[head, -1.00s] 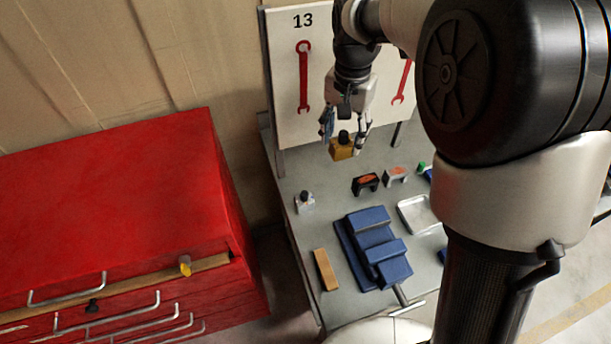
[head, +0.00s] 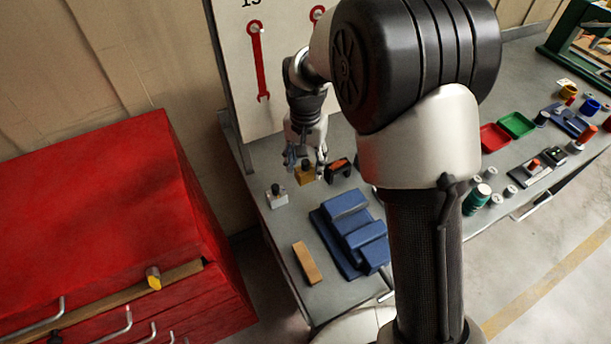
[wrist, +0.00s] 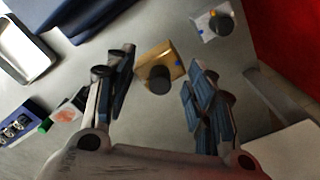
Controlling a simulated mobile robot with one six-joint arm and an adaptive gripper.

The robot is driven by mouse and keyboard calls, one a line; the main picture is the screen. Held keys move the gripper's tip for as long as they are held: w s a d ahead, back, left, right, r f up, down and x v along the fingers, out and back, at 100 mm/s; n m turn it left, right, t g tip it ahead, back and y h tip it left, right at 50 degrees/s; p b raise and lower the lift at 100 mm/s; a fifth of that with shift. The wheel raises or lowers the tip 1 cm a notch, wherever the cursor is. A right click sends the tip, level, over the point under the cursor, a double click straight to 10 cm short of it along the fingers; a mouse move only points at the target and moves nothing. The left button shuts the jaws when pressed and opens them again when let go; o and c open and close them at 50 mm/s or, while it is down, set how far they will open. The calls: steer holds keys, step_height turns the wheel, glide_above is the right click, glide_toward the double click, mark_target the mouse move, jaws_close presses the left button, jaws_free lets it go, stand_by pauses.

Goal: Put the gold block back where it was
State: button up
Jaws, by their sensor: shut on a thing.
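The gold block (head: 305,174) with a dark round knob on top is between the fingers of my gripper (head: 306,164) in the head view. My gripper is shut on it. In the wrist view the gold block (wrist: 153,60) shows between the two fingers, its dark knob facing the camera. It is low over the grey table (head: 265,220), toward the back left; I cannot tell whether its underside touches the table.
A white block with a dark knob (head: 277,198) stands to the left. A black-and-orange block (head: 338,169) stands close on the right. Blue stepped blocks (head: 350,225) and a wooden bar (head: 306,263) lie in front. A red cabinet (head: 110,210) is left of the table.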

mark_target(306, 174)
steer(key=shift+f+b, duration=0.65)
steer(key=shift+f, duration=1.75)
steer(key=shift+f, duration=0.2)
steer(key=o, duration=1.4)
steer(key=shift+o, duration=0.2)
step_height(306, 174, up, 12)
steer(key=p, duration=0.3)
steer(key=shift+r+p, duration=0.25)
steer(key=shift+p, duration=0.1)
